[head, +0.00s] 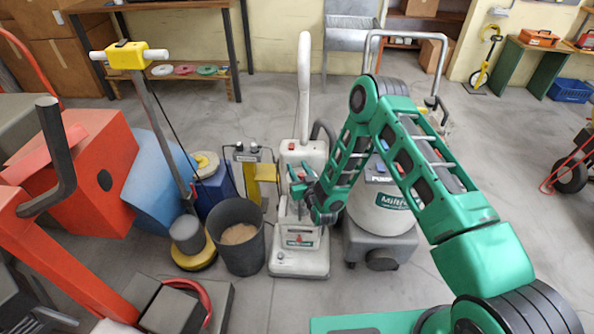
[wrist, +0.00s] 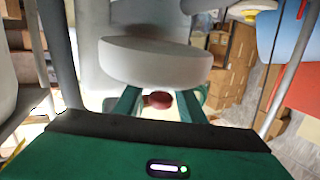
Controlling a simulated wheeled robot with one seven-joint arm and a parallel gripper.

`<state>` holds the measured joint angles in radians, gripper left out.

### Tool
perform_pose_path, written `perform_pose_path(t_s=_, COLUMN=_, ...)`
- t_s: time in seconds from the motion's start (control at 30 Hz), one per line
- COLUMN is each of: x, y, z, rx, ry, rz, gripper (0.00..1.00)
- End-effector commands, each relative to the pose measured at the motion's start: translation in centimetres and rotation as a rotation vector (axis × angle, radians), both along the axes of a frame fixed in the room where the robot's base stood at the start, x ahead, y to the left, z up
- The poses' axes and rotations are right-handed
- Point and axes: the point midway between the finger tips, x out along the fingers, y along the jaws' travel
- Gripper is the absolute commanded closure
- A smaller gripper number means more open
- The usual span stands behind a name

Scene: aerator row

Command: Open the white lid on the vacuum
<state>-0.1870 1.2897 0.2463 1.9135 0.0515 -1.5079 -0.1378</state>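The white upright vacuum (head: 299,262) stands on the floor in the middle of the head view, its long handle pointing up. My gripper (head: 305,196) is in front of its body and covers part of it. In the wrist view a white rounded part (wrist: 155,63) fills the upper middle, close to my gripper (wrist: 158,104); I cannot tell whether it is the lid. The two green fingers are apart, with a dark red round piece visible between them farther off. The fingertips are partly hidden by the white part, and contact is unclear.
A grey-and-white tank vacuum (head: 383,222) stands close on the right, partly behind my arm. A dark bucket (head: 238,255) and a yellow-headed floor machine (head: 127,55) stand on the left. Open floor (head: 270,95) lies behind.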

Motion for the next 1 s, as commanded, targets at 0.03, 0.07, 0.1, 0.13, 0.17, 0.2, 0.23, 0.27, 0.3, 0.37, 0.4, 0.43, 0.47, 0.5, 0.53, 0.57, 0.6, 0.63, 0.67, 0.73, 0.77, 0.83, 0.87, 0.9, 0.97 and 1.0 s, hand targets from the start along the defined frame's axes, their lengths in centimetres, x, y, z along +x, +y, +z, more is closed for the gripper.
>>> perform_pose_path(t_s=0.03, x=0.0, y=0.0, z=0.0, rx=0.000, ry=0.000, rz=0.000, gripper=0.62)
perform_pose_path(t_s=0.07, x=0.0, y=0.0, z=0.0, rx=0.000, ry=0.000, rz=0.000, gripper=0.62)
perform_pose_path(t_s=0.1, x=0.0, y=0.0, z=0.0, rx=0.000, ry=0.000, rz=0.000, gripper=0.62)
perform_pose_path(t_s=0.13, x=0.0, y=0.0, z=0.0, rx=0.000, ry=0.000, rz=0.000, gripper=0.62)
perform_pose_path(t_s=0.17, x=0.0, y=0.0, z=0.0, rx=0.000, ry=0.000, rz=0.000, gripper=0.62)
perform_pose_path(t_s=0.2, x=0.0, y=0.0, z=0.0, rx=0.000, ry=0.000, rz=0.000, gripper=0.62)
perform_pose_path(t_s=0.23, x=0.0, y=0.0, z=0.0, rx=0.000, ry=0.000, rz=0.000, gripper=0.62)
perform_pose_path(t_s=0.27, x=0.0, y=0.0, z=0.0, rx=0.000, ry=0.000, rz=0.000, gripper=0.62)
perform_pose_path(t_s=0.3, x=-0.1, y=-0.1, z=0.0, rx=0.000, ry=0.000, rz=0.000, gripper=0.62)
perform_pose_path(t_s=0.37, x=-0.4, y=-0.1, z=0.1, rx=0.000, ry=0.000, rz=0.000, gripper=0.62)
perform_pose_path(t_s=0.4, x=-0.8, y=-0.2, z=0.1, rx=-0.001, ry=0.002, rz=0.000, gripper=0.62)
perform_pose_path(t_s=0.43, x=-1.1, y=-0.3, z=0.1, rx=0.000, ry=0.003, rz=0.000, gripper=0.62)
perform_pose_path(t_s=0.47, x=-1.5, y=-0.4, z=0.1, rx=0.000, ry=0.002, rz=0.000, gripper=0.62)
perform_pose_path(t_s=0.5, x=-2.1, y=-0.6, z=0.2, rx=0.000, ry=0.002, rz=0.000, gripper=0.62)
perform_pose_path(t_s=0.53, x=-2.6, y=-0.8, z=0.3, rx=0.000, ry=0.004, rz=0.000, gripper=0.62)
perform_pose_path(t_s=0.57, x=-3.1, y=-0.9, z=0.4, rx=0.000, ry=0.003, rz=0.000, gripper=0.62)
perform_pose_path(t_s=0.6, x=-3.8, y=-1.1, z=0.4, rx=0.000, ry=0.004, rz=0.000, gripper=0.62)
perform_pose_path(t_s=0.63, x=-4.4, y=-1.3, z=0.5, rx=0.000, ry=0.003, rz=0.000, gripper=0.62)
perform_pose_path(t_s=0.67, x=-5.0, y=-1.5, z=0.5, rx=0.000, ry=0.004, rz=0.001, gripper=0.62)
perform_pose_path(t_s=0.73, x=-6.2, y=-1.8, z=0.7, rx=0.000, ry=0.004, rz=0.001, gripper=0.62)
perform_pose_path(t_s=0.77, x=-6.7, y=-2.0, z=0.8, rx=0.000, ry=0.003, rz=0.000, gripper=0.62)
perform_pose_path(t_s=0.83, x=-7.8, y=-2.3, z=0.9, rx=0.000, ry=0.003, rz=0.000, gripper=0.62)
perform_pose_path(t_s=0.87, x=-8.2, y=-2.4, z=1.0, rx=0.000, ry=0.003, rz=0.000, gripper=0.62)
perform_pose_path(t_s=0.9, x=-8.7, y=-2.5, z=1.0, rx=-0.001, ry=0.003, rz=0.000, gripper=0.62)
perform_pose_path(t_s=0.97, x=-9.3, y=-2.7, z=1.1, rx=-0.001, ry=0.003, rz=0.000, gripper=0.62)
perform_pose_path(t_s=1.0, x=-9.6, y=-2.8, z=1.1, rx=-0.001, ry=0.003, rz=0.000, gripper=0.62)
